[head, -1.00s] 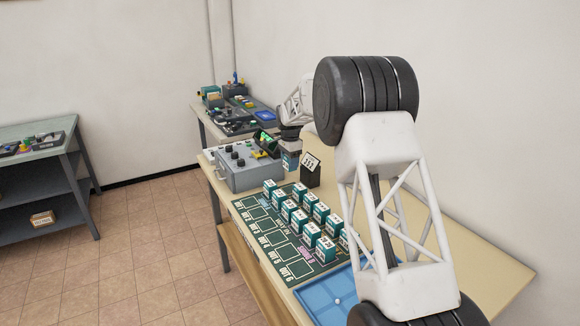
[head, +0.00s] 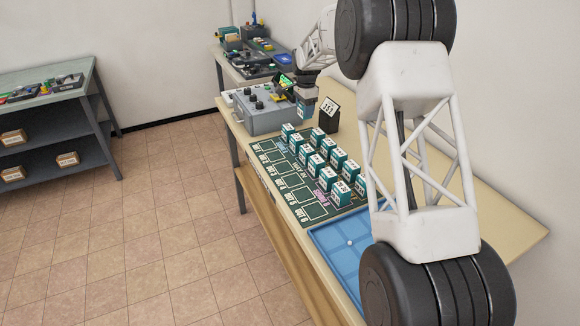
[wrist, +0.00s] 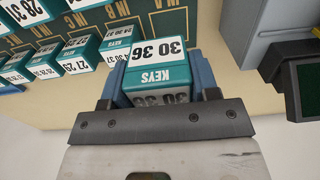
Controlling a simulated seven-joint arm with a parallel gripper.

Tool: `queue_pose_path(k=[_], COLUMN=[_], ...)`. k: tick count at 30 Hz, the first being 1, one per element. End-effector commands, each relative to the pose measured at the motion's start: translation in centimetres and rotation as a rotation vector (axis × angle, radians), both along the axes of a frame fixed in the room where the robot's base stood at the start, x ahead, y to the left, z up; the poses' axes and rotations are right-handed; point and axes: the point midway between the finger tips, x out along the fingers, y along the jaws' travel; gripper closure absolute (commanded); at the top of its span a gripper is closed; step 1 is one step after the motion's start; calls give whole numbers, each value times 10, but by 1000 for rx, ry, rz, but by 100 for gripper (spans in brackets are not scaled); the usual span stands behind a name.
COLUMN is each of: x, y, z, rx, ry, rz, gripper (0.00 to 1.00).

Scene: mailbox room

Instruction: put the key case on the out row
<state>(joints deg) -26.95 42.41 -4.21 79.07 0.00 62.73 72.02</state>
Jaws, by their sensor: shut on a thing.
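My gripper (head: 306,97) is at the far end of the table, beside the grey control box. It is shut on a teal key case (head: 305,109). In the wrist view the key case (wrist: 157,72) sits between the two blue fingers, with a white label reading KEYS and numbers that look like 30 and 36. It appears held above the tabletop. The out row (head: 290,184) is a line of outlined cells along the left edge of the dark green mat; the cells that I see are empty. Similar teal cases (head: 322,162) stand in rows on the mat's right side.
A grey control box (head: 262,117) with knobs and a small screen stands left of the gripper. A black holder with a number card (head: 329,115) stands just right of it. A blue tray (head: 342,262) lies nearer. My arm hides part of the table's right side.

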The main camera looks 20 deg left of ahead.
Motion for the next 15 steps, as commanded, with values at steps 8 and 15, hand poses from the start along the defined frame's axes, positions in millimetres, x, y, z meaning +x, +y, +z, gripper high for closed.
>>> queue_pose_path(k=[8, 15], x=[-53, -103], y=[15, 23], z=[-7, -17], rx=[0, -1], ry=[0, 1], rz=[2, 2], gripper=[70, 70])
